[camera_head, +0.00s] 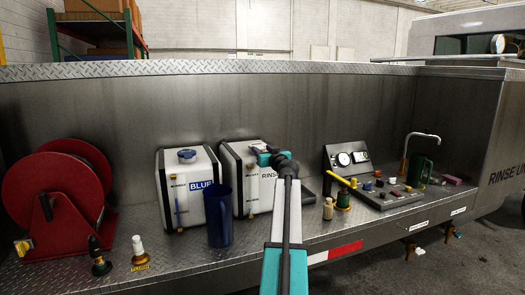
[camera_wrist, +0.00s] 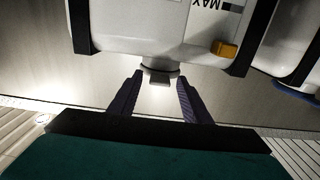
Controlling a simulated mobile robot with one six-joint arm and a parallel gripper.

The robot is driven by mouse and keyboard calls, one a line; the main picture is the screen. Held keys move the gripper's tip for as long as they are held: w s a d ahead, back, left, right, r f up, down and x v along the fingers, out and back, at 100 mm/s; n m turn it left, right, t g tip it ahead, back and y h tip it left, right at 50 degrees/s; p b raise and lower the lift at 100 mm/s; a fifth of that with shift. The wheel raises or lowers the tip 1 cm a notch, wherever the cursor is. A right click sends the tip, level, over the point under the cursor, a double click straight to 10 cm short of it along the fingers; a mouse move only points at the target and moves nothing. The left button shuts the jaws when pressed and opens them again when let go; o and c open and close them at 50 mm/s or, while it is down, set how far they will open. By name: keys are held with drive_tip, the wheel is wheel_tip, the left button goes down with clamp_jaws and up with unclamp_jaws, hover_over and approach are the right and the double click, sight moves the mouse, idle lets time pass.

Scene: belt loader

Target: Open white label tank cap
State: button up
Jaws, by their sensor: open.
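The white tank marked RINSE (camera_head: 262,190) stands in a dark frame on the truck bed; my arm crosses in front of it. In the wrist view the tank (camera_wrist: 150,28) appears upside down, with its grey cap (camera_wrist: 160,76) on the neck. My gripper (camera_wrist: 159,88) is open, one dark finger on each side of the cap, with gaps showing on both sides. In the head view my gripper (camera_head: 264,155) is over the tank's top and hides the cap. The tank marked BLUE (camera_head: 190,200) stands to the left with its blue cap (camera_head: 186,155) on.
A blue jug (camera_head: 219,222) stands in front of the tanks. A red hose reel (camera_head: 62,195) is at far left, with small bottles (camera_head: 140,255) near it. A gauge panel (camera_head: 348,158), control board (camera_head: 385,192) and green mug (camera_head: 421,168) are at right. A metal wall runs behind.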

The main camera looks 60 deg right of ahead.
clamp_jaws()
drive_tip(key=shift+a+f, duration=0.1)
drive_tip(key=shift+r+p, duration=0.3)
drive_tip(key=shift+p, duration=0.1)
